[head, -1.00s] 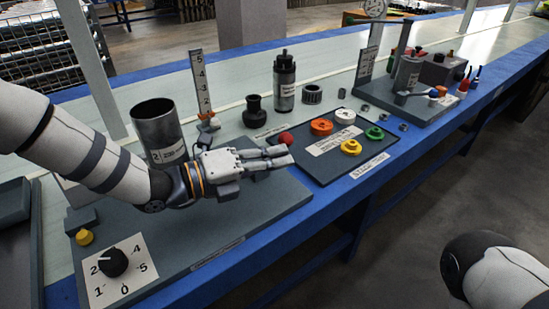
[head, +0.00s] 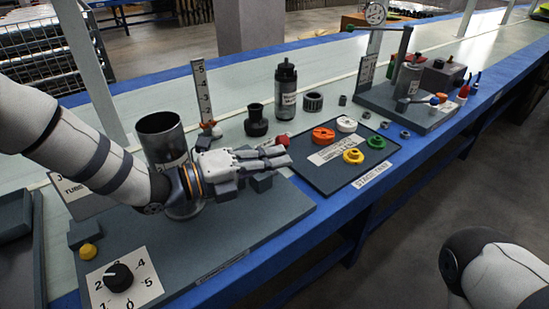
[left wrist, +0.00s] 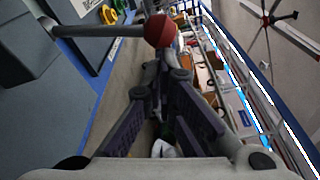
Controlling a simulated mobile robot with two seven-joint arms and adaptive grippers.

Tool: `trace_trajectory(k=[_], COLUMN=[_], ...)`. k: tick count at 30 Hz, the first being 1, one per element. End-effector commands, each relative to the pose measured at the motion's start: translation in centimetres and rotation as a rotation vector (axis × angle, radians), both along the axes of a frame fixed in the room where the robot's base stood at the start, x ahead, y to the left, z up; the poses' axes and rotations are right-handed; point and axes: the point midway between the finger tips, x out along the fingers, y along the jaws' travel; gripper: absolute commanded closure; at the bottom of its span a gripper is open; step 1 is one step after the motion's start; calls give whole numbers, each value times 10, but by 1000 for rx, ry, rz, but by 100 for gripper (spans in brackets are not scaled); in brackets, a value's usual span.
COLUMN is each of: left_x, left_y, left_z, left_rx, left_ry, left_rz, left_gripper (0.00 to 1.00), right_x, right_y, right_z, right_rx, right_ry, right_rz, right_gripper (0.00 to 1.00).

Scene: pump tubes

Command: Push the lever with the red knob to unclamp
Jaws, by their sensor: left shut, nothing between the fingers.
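The red knob (head: 283,141) shows just behind the fingertips of my left gripper (head: 286,158) in the head view. In the left wrist view the red knob (left wrist: 160,30) sits on the end of a grey lever rod (left wrist: 100,31) that comes in from the left, just beyond the fingertips (left wrist: 160,68). My left gripper is shut and empty, pointing at the knob side; I cannot tell whether it touches the knob. In the head view the hand hides most of the lever. My right gripper is out of view.
A metal tube (head: 160,137) stands behind my left wrist. A numbered dial (head: 119,278) and a yellow button (head: 88,251) are at the front left. A dark tray (head: 330,175) with coloured rings lies to the right, and a second fixture (head: 410,105) stands beyond it.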

Motion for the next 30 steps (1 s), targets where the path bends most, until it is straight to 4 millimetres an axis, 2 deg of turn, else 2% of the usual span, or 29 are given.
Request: trace_trajectory(k=[5,13,18,22,30], left_x=[1,0,0,0,0], left_y=[0,0,0,0,0], left_z=[11,69,93,99,100], left_rx=[-1,1,1,1,0], left_ry=[-3,-5,-2,0,0], left_rz=[0,-1,0,0,0], left_gripper=[100,100,100,100,100], right_x=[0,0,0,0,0], right_y=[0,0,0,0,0], right_z=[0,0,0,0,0], right_rx=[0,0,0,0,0], right_ry=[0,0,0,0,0], right_rz=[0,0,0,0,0], right_gripper=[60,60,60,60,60])
